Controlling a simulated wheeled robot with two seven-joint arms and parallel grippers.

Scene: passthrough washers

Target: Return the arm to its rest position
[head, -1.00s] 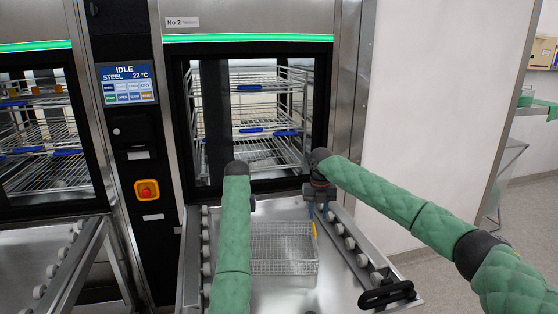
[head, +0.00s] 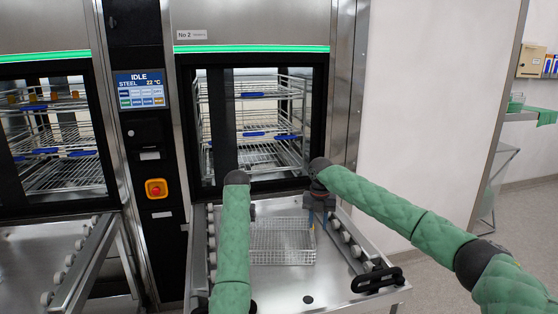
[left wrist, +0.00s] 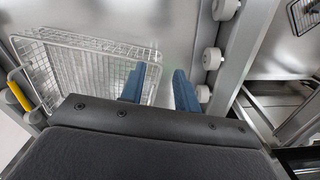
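My right arm reaches in from the right in the head view.
The basket lies on a steel roller table (head: 330,290) before washer No 2, whose chamber shows a wire rack (head: 255,115). A black handle (head: 377,280) sits at the table's right front. A second roller table (head: 50,255) stands left. Floor is clear at right.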

